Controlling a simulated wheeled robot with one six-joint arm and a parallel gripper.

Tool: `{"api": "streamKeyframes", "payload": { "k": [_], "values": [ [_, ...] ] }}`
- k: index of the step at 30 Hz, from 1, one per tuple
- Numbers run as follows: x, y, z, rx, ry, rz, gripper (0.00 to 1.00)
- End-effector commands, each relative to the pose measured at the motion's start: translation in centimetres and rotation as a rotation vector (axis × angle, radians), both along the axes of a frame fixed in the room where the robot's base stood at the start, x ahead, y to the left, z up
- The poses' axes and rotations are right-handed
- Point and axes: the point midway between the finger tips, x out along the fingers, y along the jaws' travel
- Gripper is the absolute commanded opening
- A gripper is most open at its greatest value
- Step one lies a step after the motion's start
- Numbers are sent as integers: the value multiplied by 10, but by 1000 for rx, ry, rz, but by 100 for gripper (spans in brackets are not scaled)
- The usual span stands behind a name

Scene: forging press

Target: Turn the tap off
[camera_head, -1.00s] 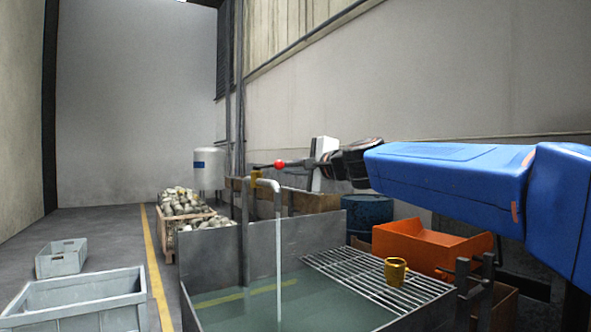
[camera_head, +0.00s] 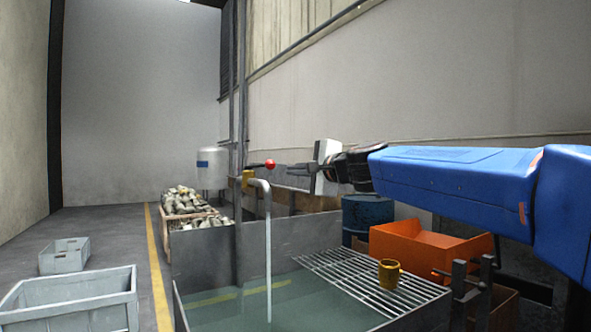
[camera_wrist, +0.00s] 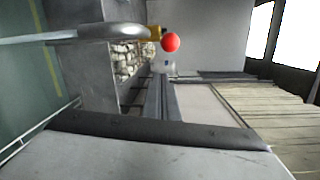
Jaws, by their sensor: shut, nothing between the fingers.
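The tap has a grey bent pipe (camera_head: 265,186), a brass-coloured body (camera_head: 248,178) and a dark lever ending in a red ball (camera_head: 270,164). A thin pale stream (camera_head: 268,260) runs from its spout into the water tank. My gripper (camera_head: 287,168) is shut and empty, just right of the red ball in the head view. In the wrist view, the dark fingers (camera_wrist: 162,82) point toward the red ball (camera_wrist: 170,42). The brass body (camera_wrist: 155,32) and pipe (camera_wrist: 95,33) show beside it. Whether the fingertips touch the ball, I cannot tell.
The metal tank (camera_head: 300,236) holds greenish water, with a grate (camera_head: 345,279) carrying a yellow mug (camera_head: 389,272). An orange bin (camera_head: 425,245) and a blue drum (camera_head: 367,215) stand behind. Grey crates (camera_head: 75,300) are at left; the floor beyond them is clear.

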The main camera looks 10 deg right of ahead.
Motion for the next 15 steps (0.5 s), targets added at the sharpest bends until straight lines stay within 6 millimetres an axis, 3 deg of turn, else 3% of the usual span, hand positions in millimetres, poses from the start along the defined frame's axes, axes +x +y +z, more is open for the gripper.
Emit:
{"api": "streamKeyframes", "payload": {
  "k": [15],
  "values": [
    [-72,2,5,-1,-2,-3,0]
  ]
}}
